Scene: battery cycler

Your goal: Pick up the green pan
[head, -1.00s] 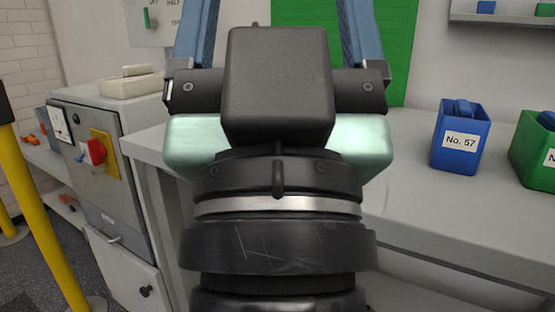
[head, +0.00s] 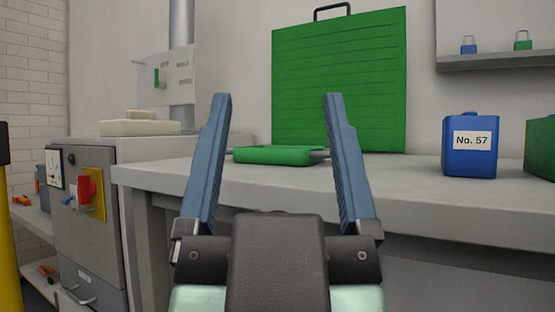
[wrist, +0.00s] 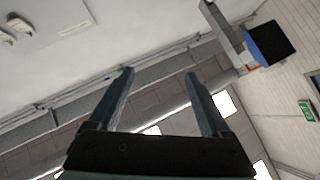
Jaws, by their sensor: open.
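A low green pan (head: 271,155) with a dark grip at its side lies on the grey bench, near the back. It shows between my two blue fingers in the head view. My gripper (head: 278,97) is open and empty, with its fingers pointing up and wide apart. It stands in front of the bench, nearer the camera than the pan, and does not touch it. In the wrist view, my gripper (wrist: 160,73) is also open, facing the ceiling and upper walls; the pan is not in that view.
A large green ribbed panel (head: 338,85) with a black handle stands against the wall behind the pan. A blue box (head: 470,146) marked No. 57 stands at right, with a green box (head: 541,150) beyond. A grey cabinet (head: 90,220) with a red switch stands left.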

